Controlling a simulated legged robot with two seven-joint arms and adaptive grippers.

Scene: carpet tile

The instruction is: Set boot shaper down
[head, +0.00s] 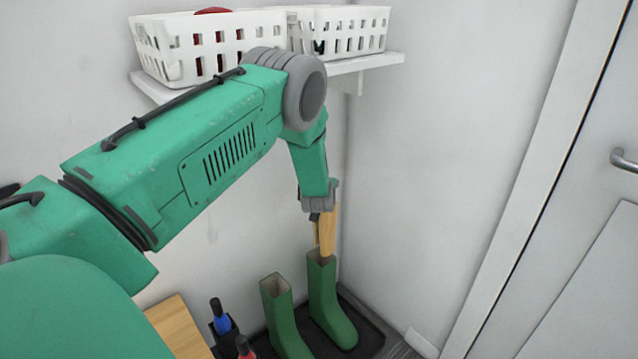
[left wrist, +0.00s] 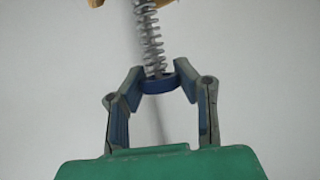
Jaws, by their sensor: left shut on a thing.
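The boot shaper shows as a wooden piece (head: 328,232) in the head view. In the left wrist view its metal spring (left wrist: 151,45) runs down to a dark blue end, with a bit of wood at the top edge. My left gripper (head: 319,213) is shut on the blue end; it also shows in the left wrist view (left wrist: 157,88). The shaper hangs roughly upright at the opening of the right-hand green boot (head: 328,305). I cannot tell how far its lower end is inside. The other green boot (head: 284,320) stands to its left, with its opening empty.
Both boots stand on a black tray (head: 369,336) in the corner. A wall shelf (head: 378,63) with white baskets (head: 205,45) is above. A door (head: 590,255) is at right.

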